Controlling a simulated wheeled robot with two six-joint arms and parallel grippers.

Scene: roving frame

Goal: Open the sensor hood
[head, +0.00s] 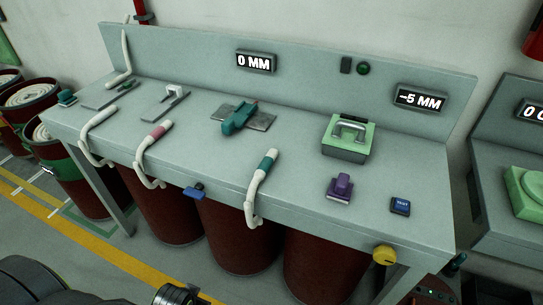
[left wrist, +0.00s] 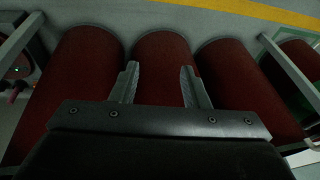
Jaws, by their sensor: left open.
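A green box with a grey lower part and a metal handle on top (head: 348,137) stands on the right half of the grey bench; it looks like the sensor hood, and its lid sits down flat. My left gripper (left wrist: 159,84) shows in the left wrist view with its two fingers apart and nothing between them. It points toward dark red drums under the bench, away from the hood. Only dark parts of my arm show at the bottom of the head view. My right gripper is not in view.
The bench (head: 300,168) also carries a purple switch (head: 341,187), a blue button (head: 400,205), a teal clamp-like part (head: 238,118) and white levers, one with a teal band (head: 264,172). A yellow knob (head: 384,256) sits at its front. Drums (head: 235,235) stand beneath.

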